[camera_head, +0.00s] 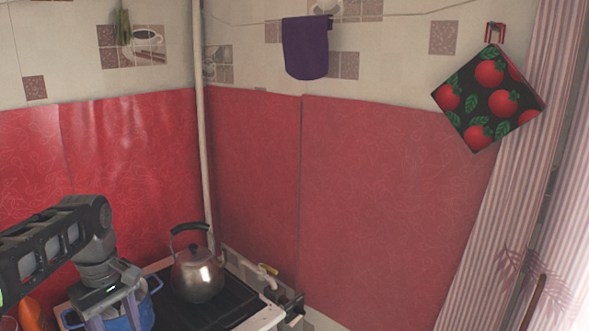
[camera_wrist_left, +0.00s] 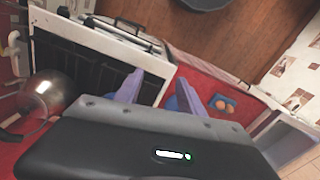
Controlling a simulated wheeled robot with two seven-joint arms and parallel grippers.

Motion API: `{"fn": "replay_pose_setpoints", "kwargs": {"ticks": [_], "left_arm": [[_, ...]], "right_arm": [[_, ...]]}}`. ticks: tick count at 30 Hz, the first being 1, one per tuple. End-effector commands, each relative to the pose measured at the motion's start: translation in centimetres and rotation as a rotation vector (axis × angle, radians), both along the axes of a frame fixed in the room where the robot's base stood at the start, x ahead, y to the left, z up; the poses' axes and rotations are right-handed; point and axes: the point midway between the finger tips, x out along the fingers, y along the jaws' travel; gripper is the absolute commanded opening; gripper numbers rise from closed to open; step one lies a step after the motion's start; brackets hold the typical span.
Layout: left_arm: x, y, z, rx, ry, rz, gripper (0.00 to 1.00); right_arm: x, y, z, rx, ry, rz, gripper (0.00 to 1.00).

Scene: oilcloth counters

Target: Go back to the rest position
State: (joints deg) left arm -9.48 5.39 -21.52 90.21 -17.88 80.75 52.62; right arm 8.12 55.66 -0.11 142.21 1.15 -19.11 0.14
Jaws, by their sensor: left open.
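My left arm comes in from the left in the head view, and its gripper (camera_head: 112,312) hangs low over the blue pot (camera_head: 144,308) at the left of the stove. The pot is partly hidden behind the gripper. In the left wrist view the two pale purple fingers of this gripper (camera_wrist_left: 160,90) stand apart, open, with nothing clearly held between them. A bit of blue shows beside them, mostly hidden by the gripper body. I cannot tell whether the fingers touch the pot. My right gripper is in neither view.
A steel kettle (camera_head: 197,274) stands on the stove (camera_head: 237,301) right of the gripper. A pipe (camera_head: 201,120) runs up the corner. An orange object (camera_head: 32,313) is at lower left. A purple towel (camera_head: 305,48) and a tomato-print potholder (camera_head: 488,98) hang on the walls.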

Motion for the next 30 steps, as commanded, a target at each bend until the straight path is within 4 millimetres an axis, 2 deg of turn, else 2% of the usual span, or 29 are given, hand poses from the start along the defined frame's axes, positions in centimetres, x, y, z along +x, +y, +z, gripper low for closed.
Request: {"fn": "replay_pose_setpoints", "kwargs": {"ticks": [7,11,14,17,20,23,24,26,27,29,30], "left_arm": [[3.4,0.1,-0.1,0.019,-0.137,-0.122,0.46],[5.4,-0.5,-0.6,0.026,-0.221,-0.198,0.46],[7.3,-1.7,-1.6,0.035,-0.292,-0.275,0.46],[9.4,-3.8,-3.8,0.042,-0.357,-0.374,0.46],[11.2,-6.4,-7.1,0.048,-0.417,-0.481,0.46],[12.4,-9.9,-12.1,0.047,-0.467,-0.600,0.46],[12.4,-11.6,-14.8,0.045,-0.484,-0.651,0.46],[11.9,-14.1,-19.1,0.038,-0.503,-0.723,0.46],[11.2,-15.8,-22.0,0.031,-0.513,-0.764,0.46],[9.5,-18.0,-26.2,0.018,-0.516,-0.817,0.46],[8.0,-19.4,-28.8,0.008,-0.514,-0.847,0.46]], "right_arm": [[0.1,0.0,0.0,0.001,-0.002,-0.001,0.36],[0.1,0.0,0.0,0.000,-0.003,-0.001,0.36],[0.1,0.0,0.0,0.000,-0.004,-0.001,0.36],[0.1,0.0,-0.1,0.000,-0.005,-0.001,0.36],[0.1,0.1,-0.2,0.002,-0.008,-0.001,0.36],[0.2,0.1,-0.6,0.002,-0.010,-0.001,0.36],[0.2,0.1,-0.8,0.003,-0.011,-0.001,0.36],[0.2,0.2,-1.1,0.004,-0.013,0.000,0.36],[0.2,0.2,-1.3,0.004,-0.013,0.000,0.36],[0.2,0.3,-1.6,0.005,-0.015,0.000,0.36],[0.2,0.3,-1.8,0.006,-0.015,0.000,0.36]]}}
